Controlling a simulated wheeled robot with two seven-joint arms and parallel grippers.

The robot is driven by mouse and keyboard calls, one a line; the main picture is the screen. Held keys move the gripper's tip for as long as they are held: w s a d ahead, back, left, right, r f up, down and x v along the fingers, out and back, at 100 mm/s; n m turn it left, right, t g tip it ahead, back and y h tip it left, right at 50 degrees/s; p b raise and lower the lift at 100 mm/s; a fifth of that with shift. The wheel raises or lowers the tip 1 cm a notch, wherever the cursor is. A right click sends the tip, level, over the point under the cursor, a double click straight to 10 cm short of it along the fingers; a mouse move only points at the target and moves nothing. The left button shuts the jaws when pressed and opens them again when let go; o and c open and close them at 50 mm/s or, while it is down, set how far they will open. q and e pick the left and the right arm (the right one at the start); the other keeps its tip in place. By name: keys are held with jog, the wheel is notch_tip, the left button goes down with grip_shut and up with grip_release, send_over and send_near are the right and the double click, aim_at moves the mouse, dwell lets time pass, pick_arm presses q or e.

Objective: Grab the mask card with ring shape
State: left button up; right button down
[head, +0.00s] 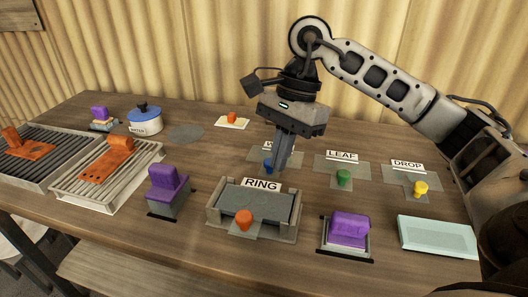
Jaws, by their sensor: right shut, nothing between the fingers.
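The label reading RING (262,184) stands at the back edge of a grey tray-like frame (212,215). An orange-red knob (243,219) stands on a grey card at the front of this frame. Any ring cut-out is too small to tell. My right gripper (281,166) points down, shut and empty, behind the RING label and beside the blue knob (268,166). It partly hides the blue-knobbed card and its label. I cannot tell whether the fingers touch that card. My left gripper is not in view.
A green-knobbed LEAF card (343,178) and yellow-knobbed DROP card (420,188) lie right. Purple-handled blocks (168,187) (349,228) flank the frame. A pale green slab (438,236) lies far right. Slatted racks (72,185), a blue-lidded pot (145,121) and a grey disc (186,134) are left.

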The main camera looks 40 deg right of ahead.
aim_at(255, 216)
jog(key=x, duration=0.7)
jog(key=shift+s+f, duration=0.1)
jog(key=shift+f, duration=0.2)
jog(key=a+p, duration=0.1)
jog(key=a, duration=0.2)
jog(key=shift+s+a+p, duration=0.2)
jog(key=shift+a+p, duration=0.05)
jog(key=shift+p, duration=0.1)
jog(key=shift+a+f, duration=0.1)
jog(key=shift+a, duration=0.25)
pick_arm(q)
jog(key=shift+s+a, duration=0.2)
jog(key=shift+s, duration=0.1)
